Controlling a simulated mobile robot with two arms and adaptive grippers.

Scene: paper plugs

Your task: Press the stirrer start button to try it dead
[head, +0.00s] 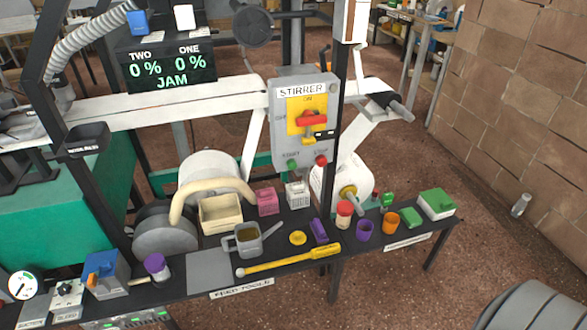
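The grey STIRRER box (280,125) is mounted upright on the frame behind the bench. Its green start button (291,165) is at the lower left, under the START label. A red stop button (321,160) is at the lower right. Above them, a red rotary handle (311,118) lies roughly level across a yellow plate (294,105), with ON marked at the top. A yellow piece (308,138) hangs below the handle; whether it is a closed lock is too small to tell. Nothing touches the start button. Neither gripper shows in the head view.
A narrow dark bench (205,290) runs below the box, holding a jug (248,240), a long yellow tool (288,262) and several small containers. A dark display (172,70) reads JAM, with both percentages at 0. A brick wall (530,90) stands at the right, with open floor before it.

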